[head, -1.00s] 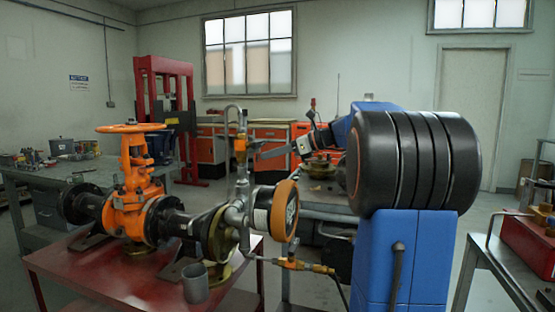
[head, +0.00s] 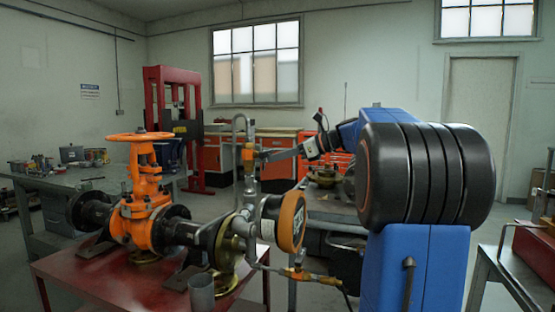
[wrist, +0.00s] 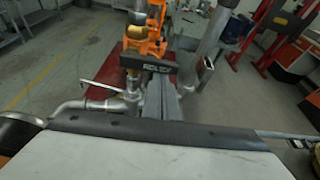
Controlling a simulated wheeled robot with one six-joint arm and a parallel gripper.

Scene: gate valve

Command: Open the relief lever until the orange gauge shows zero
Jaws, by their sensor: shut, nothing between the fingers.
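The orange-rimmed gauge (head: 291,222) sits on the pipework at the right end of the pipe run. Its face is seen edge-on and I cannot read it. An orange fitting (head: 248,156) is on the upright pipe above it. My gripper (head: 270,155) reaches in from the right, its tip close to this fitting; whether they touch is unclear. In the wrist view my gripper (wrist: 163,95) is shut and empty. A thin rod-like lever (wrist: 98,86) runs left from a pipe fitting beside the fingers, apart from them. I cannot tell whether it is the relief lever.
The orange gate valve (head: 141,200) with its handwheel stands on the red table (head: 90,275), left of my arm. A grey cup (head: 201,292) stands at the table's front. A lower brass and orange fitting (head: 300,273) projects right. A workbench (head: 50,180) is at left.

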